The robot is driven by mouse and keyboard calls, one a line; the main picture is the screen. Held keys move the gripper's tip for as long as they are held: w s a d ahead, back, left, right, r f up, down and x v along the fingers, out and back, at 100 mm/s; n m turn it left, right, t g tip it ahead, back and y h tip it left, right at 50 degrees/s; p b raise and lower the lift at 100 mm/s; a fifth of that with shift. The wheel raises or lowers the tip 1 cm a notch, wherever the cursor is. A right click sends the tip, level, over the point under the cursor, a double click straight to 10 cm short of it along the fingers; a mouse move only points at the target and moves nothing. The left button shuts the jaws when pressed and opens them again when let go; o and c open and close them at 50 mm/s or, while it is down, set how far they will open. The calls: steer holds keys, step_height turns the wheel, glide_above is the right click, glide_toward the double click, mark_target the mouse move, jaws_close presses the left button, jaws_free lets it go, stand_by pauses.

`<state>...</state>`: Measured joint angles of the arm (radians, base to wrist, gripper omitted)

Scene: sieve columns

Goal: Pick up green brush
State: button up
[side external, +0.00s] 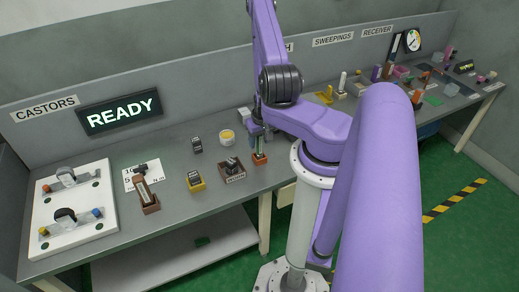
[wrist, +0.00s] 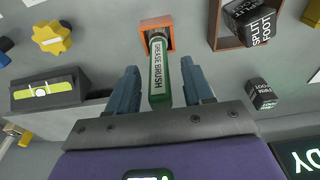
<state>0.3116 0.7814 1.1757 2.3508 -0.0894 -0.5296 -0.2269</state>
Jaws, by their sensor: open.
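The green brush (wrist: 160,80), labelled GREASE BRUSH, stands with its lower end in a small orange holder (wrist: 150,32). In the side view the orange holder (side external: 260,159) sits near the front edge of the bench, with the green brush (side external: 259,145) upright in it. My gripper (wrist: 159,76) is open, with one blue finger on each side of the green handle. Gaps show between the handle and both fingers in the wrist view. In the side view my gripper (side external: 257,130) points down over the holder, and its fingers are hard to make out.
A brown tray (side external: 232,171) with a dark block labelled SPLIT FOOT (wrist: 252,20) stands beside the holder. A dark level-like tool (wrist: 48,90) with a yellow vial and a yellow knob (wrist: 52,38) lie on the other side. A small dark block (wrist: 261,95) stands nearby.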

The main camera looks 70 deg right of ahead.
steer(key=shift+f, duration=0.35)
jaws_close()
steer(key=shift+r, duration=0.1)
